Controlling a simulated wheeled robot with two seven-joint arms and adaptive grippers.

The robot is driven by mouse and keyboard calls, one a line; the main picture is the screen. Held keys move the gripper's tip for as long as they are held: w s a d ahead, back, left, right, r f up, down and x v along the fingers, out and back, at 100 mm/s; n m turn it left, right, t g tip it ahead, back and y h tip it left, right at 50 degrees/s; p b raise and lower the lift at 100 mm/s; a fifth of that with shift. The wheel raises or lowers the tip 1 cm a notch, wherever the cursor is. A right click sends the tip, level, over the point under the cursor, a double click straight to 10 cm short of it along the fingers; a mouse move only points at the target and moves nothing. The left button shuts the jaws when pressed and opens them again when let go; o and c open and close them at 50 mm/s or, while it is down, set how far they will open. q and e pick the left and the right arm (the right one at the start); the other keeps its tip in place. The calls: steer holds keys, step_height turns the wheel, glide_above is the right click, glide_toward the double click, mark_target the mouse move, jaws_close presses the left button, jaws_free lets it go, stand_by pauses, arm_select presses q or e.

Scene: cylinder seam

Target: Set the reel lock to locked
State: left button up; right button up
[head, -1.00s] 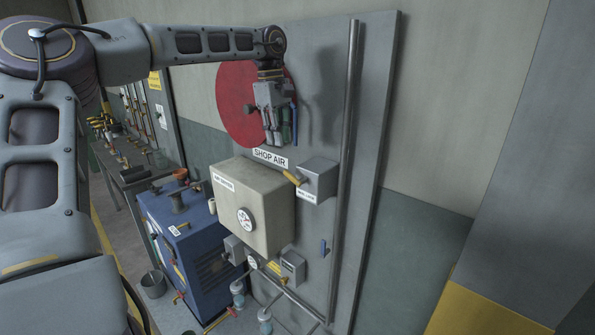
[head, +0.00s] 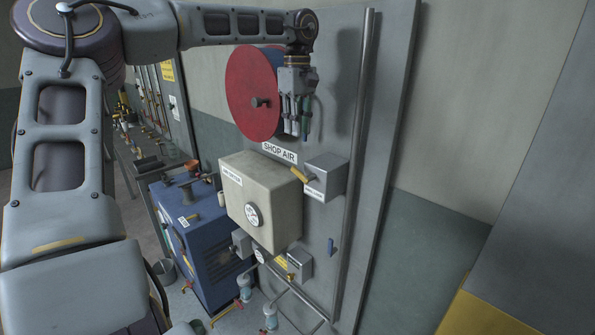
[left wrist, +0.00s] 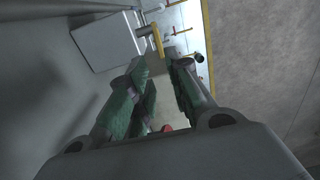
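The reel lock is a grey box (head: 326,177) on the wall panel, right of the SHOP AIR sign, with a yellow lever (head: 299,175) on its left side. The lever slants up to the left. A small label below the box is too small to read surely. In the left wrist view, a grey box (left wrist: 105,40) with a yellow lever (left wrist: 157,40) shows beyond the fingers. My left gripper (head: 296,133) points down, above the box and apart from the lever. Its green-padded fingers (left wrist: 160,75) are spread with nothing between them. My right gripper is out of view.
A red hose reel (head: 252,95) is just left of my left gripper. A beige dryer box (head: 270,205) stands out below the sign. A vertical pipe (head: 356,150) runs right of the lock box. A blue cabinet (head: 205,245) stands lower left.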

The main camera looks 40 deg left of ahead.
mark_target(297, 169)
arm_select(q)
step_height(297, 169, down, 12)
steer(key=shift+r+p, duration=0.15)
steer(key=shift+p, duration=0.9)
steer(key=shift+f, duration=1.05)
jaws_close()
